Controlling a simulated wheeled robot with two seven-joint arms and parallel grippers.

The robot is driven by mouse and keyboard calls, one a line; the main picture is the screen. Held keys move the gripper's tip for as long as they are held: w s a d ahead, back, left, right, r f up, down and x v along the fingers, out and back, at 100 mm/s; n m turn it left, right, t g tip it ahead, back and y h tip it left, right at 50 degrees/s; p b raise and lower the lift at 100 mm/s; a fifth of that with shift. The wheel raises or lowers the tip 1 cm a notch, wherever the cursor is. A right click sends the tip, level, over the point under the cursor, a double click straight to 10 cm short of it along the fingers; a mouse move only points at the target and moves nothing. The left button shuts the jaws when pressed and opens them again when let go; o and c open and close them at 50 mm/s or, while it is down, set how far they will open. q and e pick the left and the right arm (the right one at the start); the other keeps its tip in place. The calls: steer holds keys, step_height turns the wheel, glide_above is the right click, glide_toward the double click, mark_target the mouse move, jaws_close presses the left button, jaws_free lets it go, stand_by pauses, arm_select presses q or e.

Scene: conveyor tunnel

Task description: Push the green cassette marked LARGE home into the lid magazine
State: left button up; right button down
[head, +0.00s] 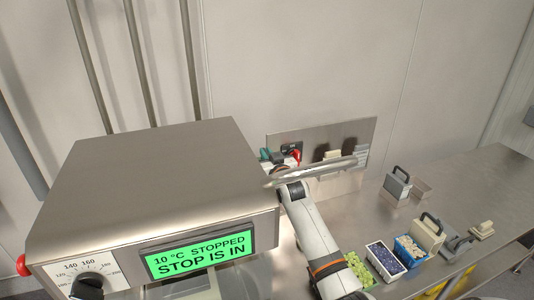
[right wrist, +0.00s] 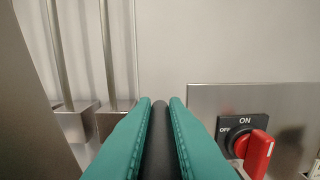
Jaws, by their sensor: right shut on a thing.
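My right gripper (head: 272,156) reaches behind the right side of the steel machine. In the right wrist view its two teal fingers (right wrist: 160,108) are shut on a dark rounded bar (right wrist: 160,145), which looks like a handle. What the bar belongs to is hidden below the fingers. I cannot make out a green cassette or the word LARGE in either view. I cannot make out the lid magazine either; the machine housing (head: 160,175) and my arm block that area. My left gripper is not in view.
The machine display (head: 197,250) reads 10 °C STOPPED, STOP IS IN. A red switch (right wrist: 256,152) is on the wall panel (head: 362,138), close right of the gripper. A grey handled block (head: 397,186), a beige handled one (head: 428,233) and bins (head: 384,262) stand on the right bench.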

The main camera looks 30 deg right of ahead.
steer(key=shift+f+b, duration=1.2)
steer(key=shift+f, duration=0.75)
steer(key=c, duration=1.4)
jaws_free()
steer(key=shift+o, duration=0.2)
steer(key=shift+s+a+f, duration=0.1)
steer(key=shift+s, duration=0.05)
steer(key=b+v, duration=0.2)
steer(key=v, duration=0.9)
steer(key=shift+s, duration=0.4)
steer(key=shift+a, duration=0.15)
